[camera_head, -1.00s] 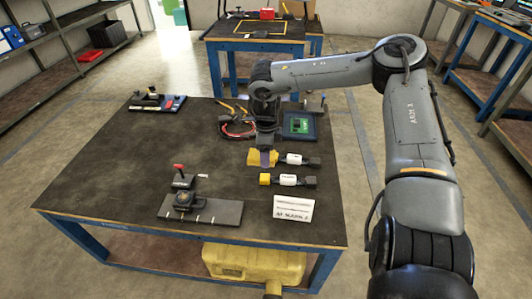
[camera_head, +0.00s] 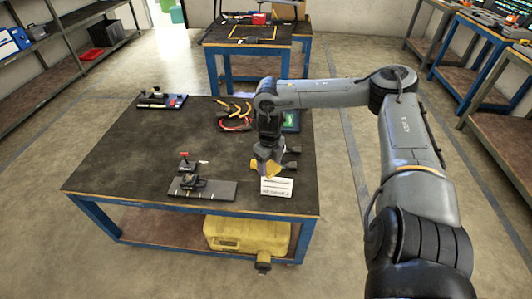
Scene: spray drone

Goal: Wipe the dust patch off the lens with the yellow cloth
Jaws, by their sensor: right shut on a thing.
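My right gripper (camera_head: 267,158) points down over the right part of the table. It is shut on the yellow cloth (camera_head: 272,171), whose folds stick out below the fingers, just behind a white card. A dark unit (camera_head: 193,183) sits on a grey plate (camera_head: 218,190) to the left of the gripper, near the front of the table. It may carry the lens, but I cannot make out the lens or a dust patch at this size. The gripper and cloth are apart from this unit. My left gripper is not in view.
The white card (camera_head: 277,187) stands at the front right of the table (camera_head: 120,165). A red-handled clamp (camera_head: 184,162) stands behind the grey plate. Cables (camera_head: 235,124) and a green board (camera_head: 291,119) lie farther back. The table's left middle is clear.

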